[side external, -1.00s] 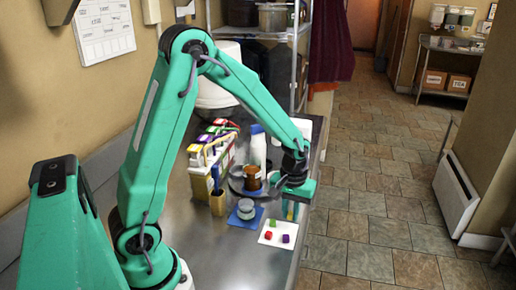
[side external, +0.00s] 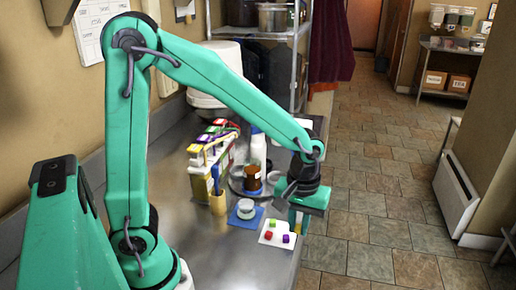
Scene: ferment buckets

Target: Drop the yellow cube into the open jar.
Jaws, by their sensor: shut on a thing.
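My gripper (side external: 297,218) points down over the right back edge of the white tray (side external: 266,244), near the table's right edge. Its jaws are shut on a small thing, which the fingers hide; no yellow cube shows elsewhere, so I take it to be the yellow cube. A squat pale jar (side external: 246,210) stands upright on a blue mat (side external: 236,221), left of my gripper and apart from it. Its rim is too small in the picture to make out clearly.
A red cube (side external: 269,236) and a purple cube (side external: 286,238) lie on the tray. Behind the jar stand a brown jar (side external: 253,179), a white bottle (side external: 258,150) and a tan holder (side external: 218,203) with a blue tool. Bare steel table (side external: 225,260) lies in front.

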